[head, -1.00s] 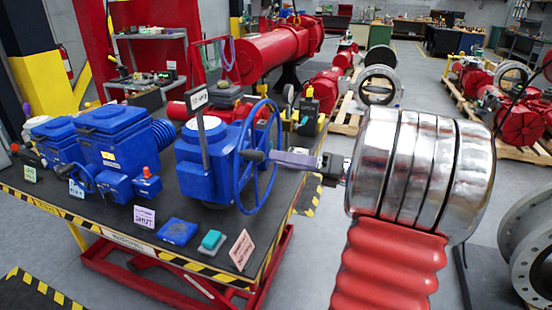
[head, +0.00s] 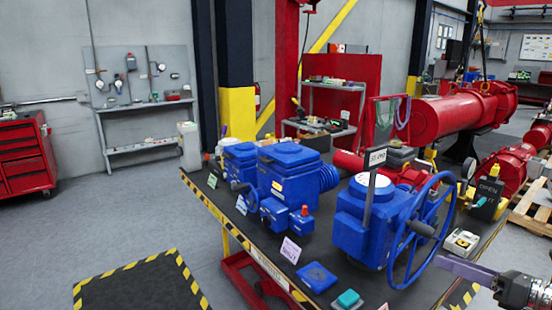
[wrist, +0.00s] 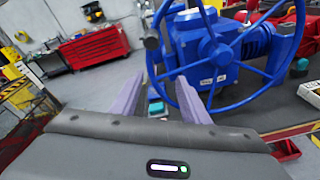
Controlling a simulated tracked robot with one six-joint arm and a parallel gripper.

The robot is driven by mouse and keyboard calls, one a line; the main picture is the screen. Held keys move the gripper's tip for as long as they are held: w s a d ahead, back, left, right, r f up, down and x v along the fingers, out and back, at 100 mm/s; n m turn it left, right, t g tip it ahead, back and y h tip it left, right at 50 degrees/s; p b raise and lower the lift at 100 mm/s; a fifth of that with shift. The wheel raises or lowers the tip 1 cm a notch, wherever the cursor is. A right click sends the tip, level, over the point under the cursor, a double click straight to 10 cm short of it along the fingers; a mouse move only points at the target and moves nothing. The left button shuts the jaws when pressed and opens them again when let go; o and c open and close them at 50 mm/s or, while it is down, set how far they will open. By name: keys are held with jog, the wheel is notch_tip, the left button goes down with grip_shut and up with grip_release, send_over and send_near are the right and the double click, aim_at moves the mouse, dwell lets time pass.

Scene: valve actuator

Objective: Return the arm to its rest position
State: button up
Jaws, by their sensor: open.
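My gripper (head: 466,270) shows at the lower right of the head view, by the near edge of the blue handwheel (head: 414,232); only part of my arm shows there. In the wrist view my gripper (wrist: 172,86) has two purple fingers set wide apart, open, with nothing between them but the view of the bench beyond. The handwheel (wrist: 246,30) and the blue actuator body (wrist: 208,58) lie ahead and to the right of the fingers. Whether a finger touches the wheel I cannot tell.
The black bench (head: 318,228) holds several blue units, a teal button (head: 348,298), and signs. A red tool cabinet (head: 24,157) stands at far left. Red pipework (head: 455,112) lies behind. A striped floor mat (head: 140,287) and open grey floor are at left.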

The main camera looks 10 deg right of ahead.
jog(key=s+a+f+n+g+h, duration=0.2)
jog(key=s+a+f+n+g, duration=0.35)
jog(key=a+n, duration=0.35)
jog(key=s+a+f+n+g+h, duration=0.2)
jog(key=s+a+f+n+g, duration=0.3)
jog(key=n, duration=0.6)
jog(key=s+a+r+n+t+h, duration=0.1)
jog(key=a+r+n+h, duration=0.1)
jog(key=a+n, duration=0.5)
jog(key=s+a+r+n+t+h, duration=0.1)
jog(key=a+r+n, duration=0.3)
jog(key=a+n, duration=0.4)
jog(key=shift+a+r+h, duration=0.3)
jog(key=shift+a+h, duration=0.1)
jog(key=shift+a, duration=0.3)
jog(key=shift+c, duration=0.3)
jog(key=shift+w, duration=0.1)
jog(key=shift+c, duration=0.8)
